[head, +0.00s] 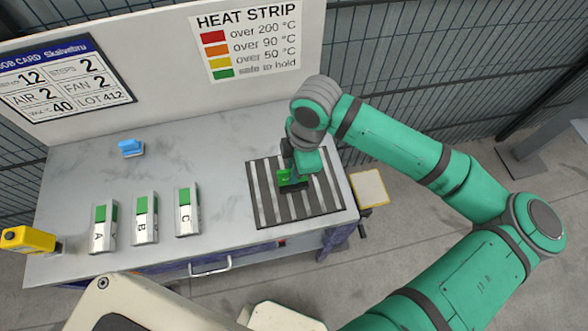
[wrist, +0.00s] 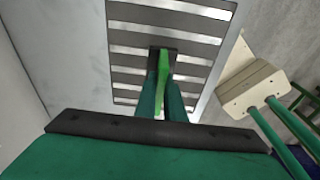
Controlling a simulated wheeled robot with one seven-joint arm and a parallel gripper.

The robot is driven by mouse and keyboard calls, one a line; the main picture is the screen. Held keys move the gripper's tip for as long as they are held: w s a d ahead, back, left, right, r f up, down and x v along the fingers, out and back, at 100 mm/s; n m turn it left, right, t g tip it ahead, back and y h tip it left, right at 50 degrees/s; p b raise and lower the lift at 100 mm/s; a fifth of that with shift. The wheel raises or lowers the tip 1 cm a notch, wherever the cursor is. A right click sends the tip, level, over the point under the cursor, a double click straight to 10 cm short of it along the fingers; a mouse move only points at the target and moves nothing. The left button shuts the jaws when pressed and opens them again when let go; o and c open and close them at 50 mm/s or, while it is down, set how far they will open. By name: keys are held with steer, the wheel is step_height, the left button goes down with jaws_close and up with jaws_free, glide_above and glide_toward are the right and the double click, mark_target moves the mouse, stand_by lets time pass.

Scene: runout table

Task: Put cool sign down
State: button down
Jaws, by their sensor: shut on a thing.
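The cool sign is a small green piece (head: 284,176) on a dark base, at the striped rack on the right of the table. It also shows as a thin green upright (wrist: 163,75) in the wrist view. My gripper (head: 298,172) is shut on the green sign, with a finger at each side of it in the wrist view (wrist: 162,92). The sign is over the dark-and-light striped rack (head: 265,205). I cannot tell whether its base touches the slats.
Blocks A (head: 104,227), B (head: 145,222) and C (head: 187,214) with green tops stand left of the rack. A blue object (head: 131,148) lies behind them. A yellow device (head: 28,240) is at the left edge. The grey tabletop (head: 215,160) between is clear.

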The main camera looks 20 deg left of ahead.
steer(key=shift+s+f, duration=0.1)
steer(key=shift+s, duration=0.05)
steer(key=c, duration=1.8)
jaws_free()
steer(key=shift+c, duration=0.2)
